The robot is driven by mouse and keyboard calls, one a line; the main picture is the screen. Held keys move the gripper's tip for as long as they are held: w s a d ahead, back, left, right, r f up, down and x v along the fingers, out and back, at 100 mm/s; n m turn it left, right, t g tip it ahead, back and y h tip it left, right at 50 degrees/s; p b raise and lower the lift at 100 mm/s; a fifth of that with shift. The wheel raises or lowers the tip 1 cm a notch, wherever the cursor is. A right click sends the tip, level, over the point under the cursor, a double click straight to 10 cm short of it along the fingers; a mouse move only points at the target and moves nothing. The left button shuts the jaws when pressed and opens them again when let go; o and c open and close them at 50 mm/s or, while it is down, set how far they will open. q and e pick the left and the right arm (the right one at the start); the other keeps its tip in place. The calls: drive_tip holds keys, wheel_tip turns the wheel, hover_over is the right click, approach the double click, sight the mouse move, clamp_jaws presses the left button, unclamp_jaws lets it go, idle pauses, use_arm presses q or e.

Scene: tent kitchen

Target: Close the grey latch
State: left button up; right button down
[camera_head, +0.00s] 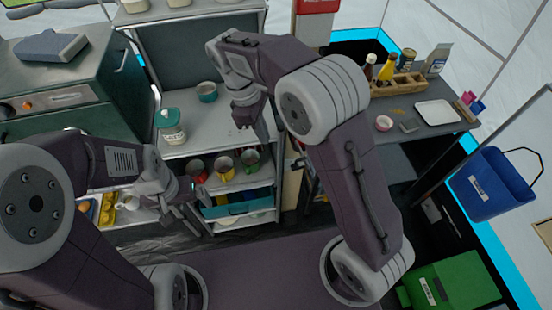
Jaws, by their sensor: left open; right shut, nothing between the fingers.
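I cannot make out the grey latch with certainty; it may be hidden behind my arms or too small to tell. My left gripper (188,203) is open, in front of the lower shelves of the grey shelf unit (222,120). My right gripper (245,119) points down, shut and empty, in front of the unit's upper shelf. The arm of my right gripper hides part of the middle of the view.
A jar (171,127) and a teal cup (207,92) stand on the upper shelf; several mugs (224,168) are below. A green metal cabinet (90,100) is at left. A blue bin (490,187) and green box (452,283) are at right.

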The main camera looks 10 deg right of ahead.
use_arm(q)
drive_tip(key=shift+s+d+f, duration=0.1)
drive_tip(key=shift+d, duration=0.1)
use_arm(e)
drive_tip(key=s+d+f, duration=0.3)
drive_tip(key=d+f, duration=0.3)
drive_tip(key=f, duration=0.3)
drive_tip(key=shift+d+f, duration=0.25)
drive_tip(key=shift+w, duration=0.15)
